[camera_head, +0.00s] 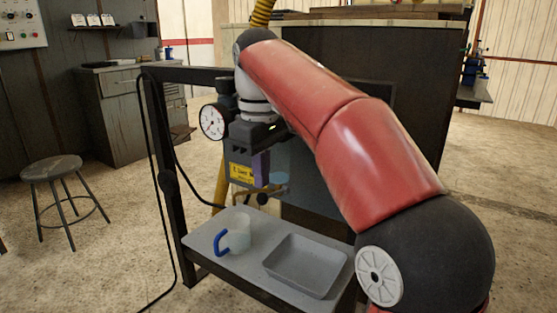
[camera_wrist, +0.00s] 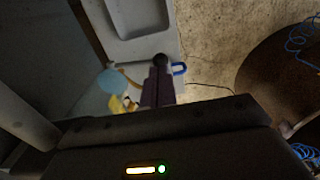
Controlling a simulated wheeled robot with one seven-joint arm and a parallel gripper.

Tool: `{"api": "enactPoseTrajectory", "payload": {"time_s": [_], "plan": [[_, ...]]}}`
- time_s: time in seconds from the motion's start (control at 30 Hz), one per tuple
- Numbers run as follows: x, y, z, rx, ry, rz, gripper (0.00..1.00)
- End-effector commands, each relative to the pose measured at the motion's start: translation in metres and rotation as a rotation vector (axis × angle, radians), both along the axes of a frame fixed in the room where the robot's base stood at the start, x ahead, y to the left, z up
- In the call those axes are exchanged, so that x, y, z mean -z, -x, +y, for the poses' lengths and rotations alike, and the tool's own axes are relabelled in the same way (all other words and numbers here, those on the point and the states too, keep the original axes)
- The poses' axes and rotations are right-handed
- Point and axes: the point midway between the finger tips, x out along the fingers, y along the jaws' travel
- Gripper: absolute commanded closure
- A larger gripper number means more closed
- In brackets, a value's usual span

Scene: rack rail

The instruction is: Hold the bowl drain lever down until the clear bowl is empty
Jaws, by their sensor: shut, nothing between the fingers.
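The clear bowl (camera_head: 280,179) hangs under the rack unit and has a blue tint; its liquid level is too unclear to read. In the wrist view the bowl (camera_wrist: 112,82) is left of the fingers. My gripper (camera_head: 262,184) is shut and empty, pointing down beside the bowl. Its dark purple fingers also show in the wrist view (camera_wrist: 158,88). A dark round knob (camera_wrist: 160,60), apparently the drain lever's end, shows at the fingertips. A brass-coloured bar (camera_head: 246,193) runs beside it. I cannot tell whether the fingers touch the knob or whether the lever is down.
A clear cup (camera_head: 238,234) with a blue handle stands on the grey shelf (camera_head: 205,238) below. A shallow grey tray (camera_head: 306,264) lies right of it. A round gauge (camera_head: 212,122) and a yellow label (camera_head: 240,173) are near my wrist. A stool (camera_head: 52,168) stands at left.

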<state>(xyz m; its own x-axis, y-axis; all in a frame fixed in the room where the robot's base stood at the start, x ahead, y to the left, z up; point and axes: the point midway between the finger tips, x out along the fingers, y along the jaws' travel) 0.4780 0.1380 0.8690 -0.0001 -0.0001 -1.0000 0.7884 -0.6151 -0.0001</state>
Motion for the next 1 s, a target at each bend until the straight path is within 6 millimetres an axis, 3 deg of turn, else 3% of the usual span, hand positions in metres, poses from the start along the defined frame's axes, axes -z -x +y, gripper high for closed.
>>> {"api": "enactPoseTrajectory", "payload": {"time_s": [1.0], "plan": [[0.034,0.0,0.0,0.0,0.0,0.0,1.0]]}}
